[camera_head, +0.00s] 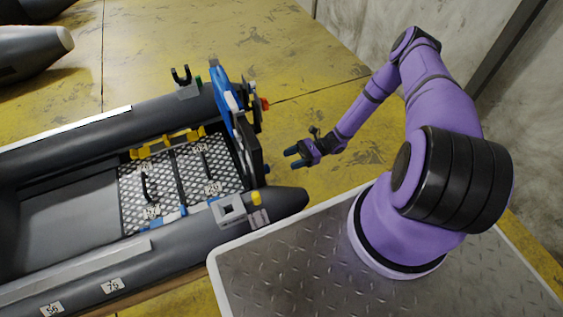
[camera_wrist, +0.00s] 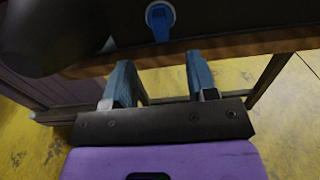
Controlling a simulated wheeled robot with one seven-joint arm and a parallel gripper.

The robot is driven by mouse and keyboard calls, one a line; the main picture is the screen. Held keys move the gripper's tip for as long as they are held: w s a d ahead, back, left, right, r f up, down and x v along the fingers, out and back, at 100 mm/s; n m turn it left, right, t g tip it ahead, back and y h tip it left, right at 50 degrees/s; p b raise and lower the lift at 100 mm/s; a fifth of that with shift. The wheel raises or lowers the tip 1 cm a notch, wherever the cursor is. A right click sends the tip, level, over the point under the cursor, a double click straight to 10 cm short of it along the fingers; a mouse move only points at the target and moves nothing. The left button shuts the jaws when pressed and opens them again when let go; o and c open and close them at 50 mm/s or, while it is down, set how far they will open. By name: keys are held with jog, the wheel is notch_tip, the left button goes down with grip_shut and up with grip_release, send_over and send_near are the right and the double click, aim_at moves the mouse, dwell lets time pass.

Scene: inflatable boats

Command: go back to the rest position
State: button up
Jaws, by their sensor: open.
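My gripper (camera_head: 293,157) is at the end of my purple arm, in the head view, beside the stern of the grey inflatable boat (camera_head: 75,127). Its two blue fingers are apart with nothing between them. In the wrist view, my gripper (camera_wrist: 160,82) shows its blue fingers spread, with a dark boat surface (camera_wrist: 215,22) and a blue-and-white round fitting (camera_wrist: 160,18) beyond them. The arm is bent, its elbow raised at the upper right.
A wooden stand edge (camera_wrist: 180,52) runs under the boat. A blue-and-white part (camera_head: 225,98) stands upright at the stern. Other dark tubes (camera_head: 28,52) lie at the upper left. Yellow floor (camera_head: 290,60) is clear behind; a concrete wall (camera_head: 350,25) stands at the back right.

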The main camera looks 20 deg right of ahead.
jog(key=shift+d, duration=0.6)
jog(key=shift+r, duration=0.1)
jog(key=w+d+r+n+g+h, duration=0.25)
jog(key=r+n+h, duration=0.25)
jog(key=r, duration=1)
jog(key=w+d+r+n+g+h, duration=0.2)
jog(key=w+r+n+h, duration=0.15)
jog(key=r, duration=1.05)
jog(key=s+a+r+n+t+h, duration=0.1)
jog(key=s+r+n+h, duration=0.15)
jog(key=r, duration=0.65)
jog(key=s+a+r+n+t+h, duration=0.1)
jog(key=s+r+n+h, duration=0.2)
jog(key=r, duration=0.6)
jog(key=s+a+r+n+t+h, duration=0.1)
jog(key=s+r+t, duration=0.3)
jog(key=s+r, duration=0.4)
jog(key=s+a+r+n+t+h, duration=0.1)
jog(key=s+r+n+t+h, duration=0.2)
jog(key=s+r, duration=0.5)
jog(key=s+t, duration=0.1)
jog(key=s, duration=0.4)
jog(key=shift+s+r, duration=0.2)
jog(key=shift+s, duration=0.1)
